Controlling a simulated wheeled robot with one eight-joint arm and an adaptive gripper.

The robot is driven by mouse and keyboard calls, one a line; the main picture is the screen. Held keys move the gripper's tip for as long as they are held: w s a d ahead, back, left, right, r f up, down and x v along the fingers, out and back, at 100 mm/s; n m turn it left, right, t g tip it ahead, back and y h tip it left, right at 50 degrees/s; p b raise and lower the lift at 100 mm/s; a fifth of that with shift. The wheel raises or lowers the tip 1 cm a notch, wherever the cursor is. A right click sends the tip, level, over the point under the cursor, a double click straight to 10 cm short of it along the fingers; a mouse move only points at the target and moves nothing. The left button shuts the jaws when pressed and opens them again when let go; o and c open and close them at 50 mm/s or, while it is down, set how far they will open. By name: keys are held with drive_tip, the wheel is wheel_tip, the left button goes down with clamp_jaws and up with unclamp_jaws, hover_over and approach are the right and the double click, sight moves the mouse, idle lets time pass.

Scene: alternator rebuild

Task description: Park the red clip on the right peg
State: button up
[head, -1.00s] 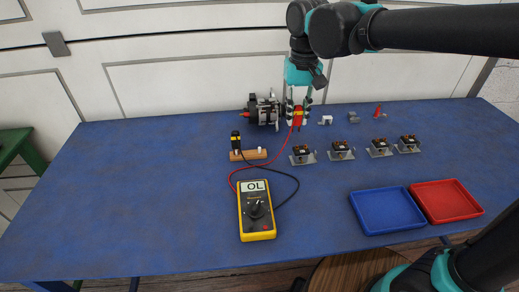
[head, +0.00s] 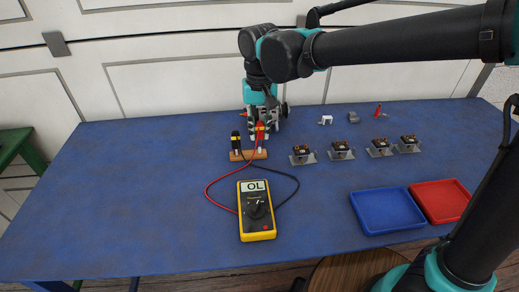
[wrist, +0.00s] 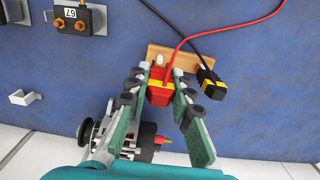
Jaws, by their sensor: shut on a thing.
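My gripper (head: 260,133) is shut on the red clip (head: 260,128), which carries a yellow band and a red lead. In the wrist view the red clip (wrist: 161,86) sits between my gripper's fingers (wrist: 163,95). It is at the right end of the wooden peg block (head: 247,155). The white tip of the right peg (wrist: 159,60) shows just beyond the clip; whether they touch I cannot tell. The black clip (head: 236,140) stands on the block's left end. It also shows in the wrist view (wrist: 211,84).
A yellow multimeter (head: 256,210) reading OL lies in front of the block. The alternator (wrist: 125,135) is close behind my gripper. Several rectifier parts (head: 341,150) stand to the right. Blue (head: 388,230) and red (head: 440,216) trays are front right.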

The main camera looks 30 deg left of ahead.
drive_tip(key=shift+f, duration=0.15)
drive_tip(key=shift+f, duration=1)
drive_tip(key=o, duration=0.9)
drive_tip(key=shift+r, duration=4.25)
